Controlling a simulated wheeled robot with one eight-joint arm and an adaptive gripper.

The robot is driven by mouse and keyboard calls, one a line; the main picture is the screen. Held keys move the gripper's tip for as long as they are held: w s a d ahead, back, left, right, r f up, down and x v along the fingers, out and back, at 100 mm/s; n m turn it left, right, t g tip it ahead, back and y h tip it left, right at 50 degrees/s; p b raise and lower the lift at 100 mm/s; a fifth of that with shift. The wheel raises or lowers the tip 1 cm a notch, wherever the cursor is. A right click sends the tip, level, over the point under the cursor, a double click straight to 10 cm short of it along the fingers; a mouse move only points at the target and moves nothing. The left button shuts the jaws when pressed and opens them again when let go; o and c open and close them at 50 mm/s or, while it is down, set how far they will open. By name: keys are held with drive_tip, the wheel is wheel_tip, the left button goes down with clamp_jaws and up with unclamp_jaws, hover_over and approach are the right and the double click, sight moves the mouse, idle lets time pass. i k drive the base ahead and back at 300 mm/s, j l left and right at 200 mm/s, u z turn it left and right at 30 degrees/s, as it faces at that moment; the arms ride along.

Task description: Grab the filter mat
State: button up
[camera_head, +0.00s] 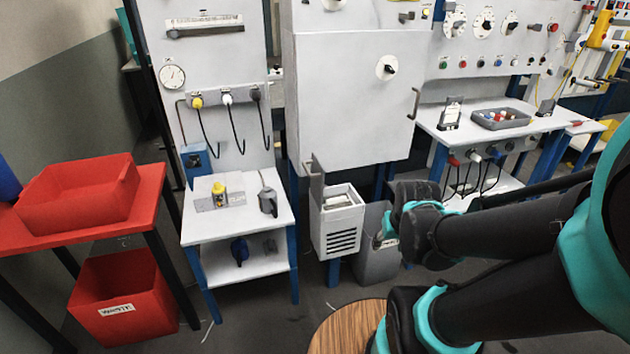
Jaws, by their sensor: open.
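A pale box with dark louvre slots (337,222) is mounted low in the middle, below the big grey cabinet. Its top is open, and a light flat piece inside it (338,200) may be the filter mat; I cannot tell for sure. A grey panel stands up at the box's left rear, like an opened cover. My gripper (381,236) is at the end of my arm, just right of the box and apart from it. It is open; my wrist partly hides it, and I see nothing held in it.
A grey bin (376,262) stands on the floor beside the box, partly behind my gripper. Red trays and a red bin (123,298) are far left. A round wooden top (345,330) is in front. A workbench (490,132) stands right.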

sight(333, 202)
drive_tip(key=i+l+u, duration=0.4)
drive_tip(key=l, duration=0.25)
drive_tip(key=i+l+u, duration=0.2)
drive_tip(key=l, duration=0.15)
drive_tip(key=k, duration=0.1)
